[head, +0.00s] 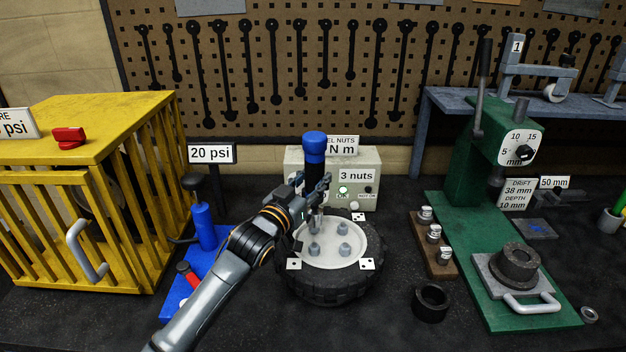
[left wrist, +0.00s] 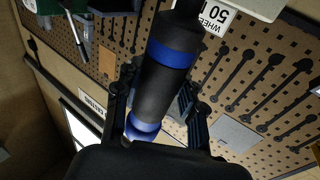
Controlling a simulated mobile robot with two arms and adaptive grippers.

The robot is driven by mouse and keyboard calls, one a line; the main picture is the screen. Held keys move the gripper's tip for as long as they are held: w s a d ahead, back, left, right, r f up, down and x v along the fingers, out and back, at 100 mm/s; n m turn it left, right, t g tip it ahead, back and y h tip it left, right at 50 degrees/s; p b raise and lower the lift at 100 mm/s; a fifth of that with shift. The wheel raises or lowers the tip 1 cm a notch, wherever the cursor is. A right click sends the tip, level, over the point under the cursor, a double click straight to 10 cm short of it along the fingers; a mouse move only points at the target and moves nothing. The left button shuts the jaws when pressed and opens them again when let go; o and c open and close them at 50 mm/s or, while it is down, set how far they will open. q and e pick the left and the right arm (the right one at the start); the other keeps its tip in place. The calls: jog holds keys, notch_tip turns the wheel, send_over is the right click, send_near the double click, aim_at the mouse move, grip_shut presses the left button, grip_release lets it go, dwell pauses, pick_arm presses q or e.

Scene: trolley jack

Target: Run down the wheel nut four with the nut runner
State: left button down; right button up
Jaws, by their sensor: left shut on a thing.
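The nut runner (head: 314,147), black with a blue cap, stands upright over the wheel. My left gripper (head: 318,187) is shut on its body. In the left wrist view the nut runner (left wrist: 165,80) lies between both fingers of my left gripper (left wrist: 158,105). The wheel (head: 325,288) lies flat, a black tyre around a pale disc with several grey nuts or studs (head: 344,228). The tool's lower end is over the disc's rear left part, partly behind the gripper; I cannot tell whether it sits on a nut. Pip-marked tags (head: 367,264) stand around the rim. My right gripper is out of view.
Behind the wheel, a control box (head: 366,164) reads "3 nuts" with a green lamp lit. A yellow cage (head: 85,190) and blue jack (head: 203,265) stand left. A green press (head: 470,230) and wooden nut rack (head: 433,258) stand right.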

aim_at(310, 170)
pick_arm(q)
jog(key=shift+f+b, duration=0.3)
dwell(0.5)
jog(key=shift+f+b, duration=0.3)
jog(key=shift+f, duration=0.25)
jog(key=shift+s+f, duration=0.15)
jog(key=shift+f, duration=0.25)
dwell(0.8)
jog(key=shift+f, duration=0.3)
dwell(1.5)
jog(key=shift+w+r+p, duration=0.2)
jog(key=shift+r+p, duration=0.85)
jog(key=shift+r, duration=0.15)
notch_tip(310, 170, up, 4)
jog(key=p, duration=0.3)
jog(key=shift+r, duration=0.1)
jog(key=shift+s, duration=0.1)
